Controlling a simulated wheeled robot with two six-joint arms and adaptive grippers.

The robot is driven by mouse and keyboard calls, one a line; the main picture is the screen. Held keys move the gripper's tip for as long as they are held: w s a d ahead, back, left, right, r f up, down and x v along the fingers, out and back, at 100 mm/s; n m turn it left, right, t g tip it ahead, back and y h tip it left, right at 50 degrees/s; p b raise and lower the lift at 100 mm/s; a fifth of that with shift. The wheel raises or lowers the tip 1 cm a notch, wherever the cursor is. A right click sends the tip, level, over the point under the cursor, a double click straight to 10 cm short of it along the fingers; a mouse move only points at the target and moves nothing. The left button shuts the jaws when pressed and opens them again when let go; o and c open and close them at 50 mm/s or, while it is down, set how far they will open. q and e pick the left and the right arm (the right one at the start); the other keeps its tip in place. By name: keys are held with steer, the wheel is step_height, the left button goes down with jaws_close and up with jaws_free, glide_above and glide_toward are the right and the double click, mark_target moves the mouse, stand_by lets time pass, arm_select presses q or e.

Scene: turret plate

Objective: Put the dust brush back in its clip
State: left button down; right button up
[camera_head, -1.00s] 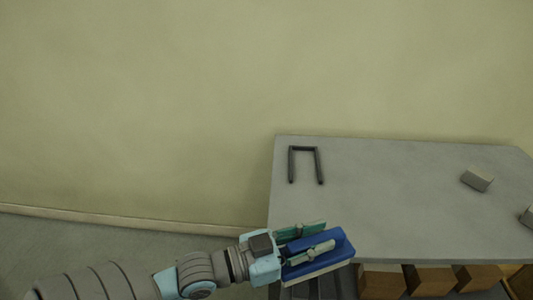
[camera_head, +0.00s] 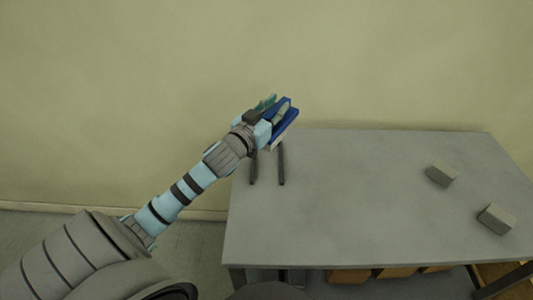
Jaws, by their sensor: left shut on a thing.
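The dust brush (camera_head: 290,118) is a blue block with a pale strip along its lower edge. My left gripper (camera_head: 273,110) is shut on it and holds it over the far left part of the grey table. The clip (camera_head: 281,165) is a dark U-shaped frame on the table. Its two arms show below the brush, and its far crossbar is hidden behind the gripper and brush. The brush appears above the clip; I cannot tell whether they touch. My right gripper is not in view.
The grey table (camera_head: 350,205) stands near a plain wall. Two grey blocks lie on its right side, one farther back (camera_head: 441,174) and one nearer (camera_head: 495,219). The middle of the table is clear. Brown boxes (camera_head: 395,272) show under its front edge.

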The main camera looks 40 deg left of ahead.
arm_select(q)
steer(key=shift+n+y, duration=0.5)
steer(key=shift+y, duration=0.4)
steer(key=w+a+r, duration=0.2)
steer(key=a+r, duration=0.1)
steer(key=shift+w+p, duration=0.15)
steer(key=shift+p, duration=0.2)
step_height(320, 180, down, 19)
steer(key=a+y+b, duration=0.1)
steer(key=a+b, duration=0.1)
steer(key=b, duration=0.6)
steer(key=shift+w+n+g, duration=0.4)
steer(key=shift+w, duration=0.05)
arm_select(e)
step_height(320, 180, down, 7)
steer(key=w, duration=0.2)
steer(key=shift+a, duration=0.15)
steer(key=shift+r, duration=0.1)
arm_select(q)
steer(key=shift+f+b, duration=0.4)
steer(key=shift+b, duration=0.3)
steer(key=c, duration=1.8)
jaws_free()
steer(key=o, duration=0.4)
steer(key=shift+o, duration=0.2)
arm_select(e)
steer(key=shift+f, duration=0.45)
